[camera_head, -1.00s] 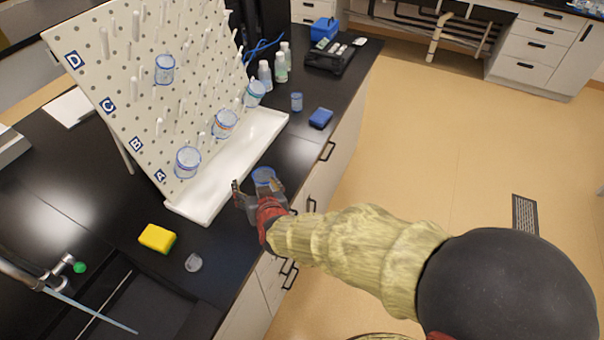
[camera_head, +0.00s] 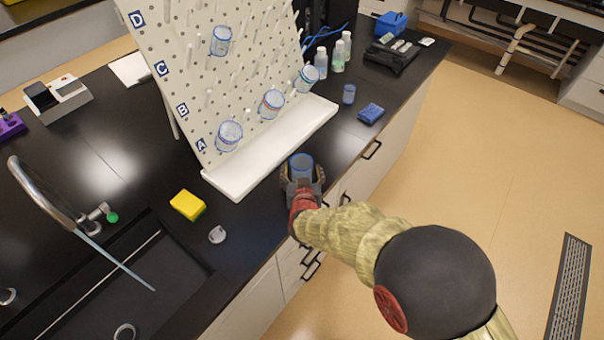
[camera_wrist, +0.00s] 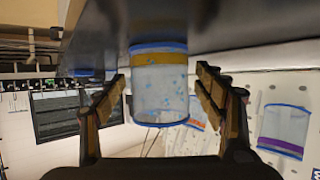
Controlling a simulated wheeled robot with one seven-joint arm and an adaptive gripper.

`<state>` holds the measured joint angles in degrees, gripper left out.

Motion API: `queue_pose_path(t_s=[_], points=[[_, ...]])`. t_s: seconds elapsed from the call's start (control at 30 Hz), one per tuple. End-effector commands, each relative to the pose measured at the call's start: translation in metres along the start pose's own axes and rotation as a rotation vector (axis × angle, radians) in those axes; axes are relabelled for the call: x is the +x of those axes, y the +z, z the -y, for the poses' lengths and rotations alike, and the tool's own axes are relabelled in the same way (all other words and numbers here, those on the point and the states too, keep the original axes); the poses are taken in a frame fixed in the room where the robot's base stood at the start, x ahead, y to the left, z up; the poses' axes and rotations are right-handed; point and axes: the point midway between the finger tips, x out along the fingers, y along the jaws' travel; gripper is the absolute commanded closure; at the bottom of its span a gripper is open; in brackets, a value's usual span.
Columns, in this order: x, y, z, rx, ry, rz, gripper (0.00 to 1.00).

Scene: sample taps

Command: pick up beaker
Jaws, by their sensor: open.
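A clear beaker with blue rims (camera_head: 301,163) stands on the black bench in front of the white drying rack (camera_head: 260,160). My gripper (camera_head: 302,179) is open around it, low beside the bench's front edge. In the wrist view the beaker (camera_wrist: 160,95) shows an amber band and sits between the two spread fingers (camera_wrist: 160,90). Gaps show on both sides, so the fingers look apart from it. Its far side is hidden. Other beakers hang on the rack's pegs, among them a lower one (camera_head: 229,135), a middle one (camera_head: 271,103) and an upper one (camera_head: 221,41).
A yellow sponge (camera_head: 188,204) and a small clear piece (camera_head: 217,235) lie left of my gripper, near the sink (camera_head: 110,270). A small blue-rimmed vessel (camera_head: 349,94), a blue block (camera_head: 371,113) and bottles (camera_head: 338,55) stand at the back right.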

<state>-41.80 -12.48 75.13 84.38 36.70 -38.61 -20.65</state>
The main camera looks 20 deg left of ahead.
Motion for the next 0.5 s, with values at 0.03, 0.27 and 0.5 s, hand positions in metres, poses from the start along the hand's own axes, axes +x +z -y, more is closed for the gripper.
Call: queue_pose_path(t_s=[0.03, 0.27, 0.5], points=[[0.0020, 0.0003, -0.0003, 0.000, 0.000, 0.000, 0.30], [0.0019, -0.0009, -0.0002, 0.000, 0.000, 0.000, 0.31], [0.0018, -0.0009, -0.0001, 0.000, 0.000, -0.001, 0.45]])
